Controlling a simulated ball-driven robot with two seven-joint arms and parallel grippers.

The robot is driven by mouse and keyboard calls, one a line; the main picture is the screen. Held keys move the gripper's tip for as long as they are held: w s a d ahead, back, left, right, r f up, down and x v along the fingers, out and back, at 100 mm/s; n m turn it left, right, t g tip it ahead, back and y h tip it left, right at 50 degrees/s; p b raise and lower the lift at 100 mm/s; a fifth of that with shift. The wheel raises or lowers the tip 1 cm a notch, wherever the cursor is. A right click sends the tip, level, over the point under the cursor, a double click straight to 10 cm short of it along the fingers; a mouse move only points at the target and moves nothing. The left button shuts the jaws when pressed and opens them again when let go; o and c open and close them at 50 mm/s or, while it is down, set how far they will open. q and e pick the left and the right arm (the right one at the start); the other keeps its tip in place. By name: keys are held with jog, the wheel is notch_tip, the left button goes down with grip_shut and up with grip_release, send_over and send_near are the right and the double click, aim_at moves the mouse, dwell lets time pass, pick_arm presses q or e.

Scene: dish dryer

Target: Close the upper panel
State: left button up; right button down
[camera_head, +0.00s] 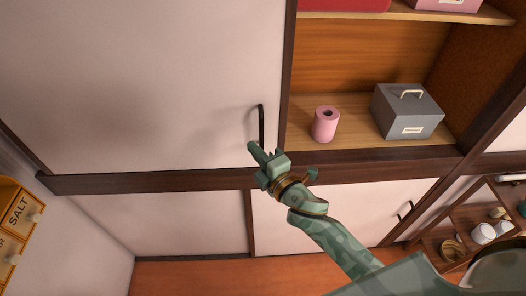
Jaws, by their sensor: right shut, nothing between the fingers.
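The upper panel (150,75) is a large pale sliding door with a dark frame. It covers the left part of the upper cupboard, and the right part stands open. Its dark handle (262,124) is near the panel's right edge. My right gripper (251,146) is shut and empty, with its tip at the lower end of the handle. I cannot tell whether it touches the handle. My left gripper is not in view.
In the open part, a pink roll (325,124) and a grey box (408,112) stand on the wooden shelf. Pale lower panels (345,208) lie below. A spice rack (14,232) hangs at left; a shelf with cups (470,232) is at lower right.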

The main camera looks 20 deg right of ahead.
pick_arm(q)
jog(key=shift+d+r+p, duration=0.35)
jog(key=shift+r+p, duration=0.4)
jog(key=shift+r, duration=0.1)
pick_arm(e)
jog(key=w+d, duration=0.2)
jog(key=w, duration=0.3)
jog(key=shift+w+d, duration=0.25)
jog(key=shift+w, duration=0.15)
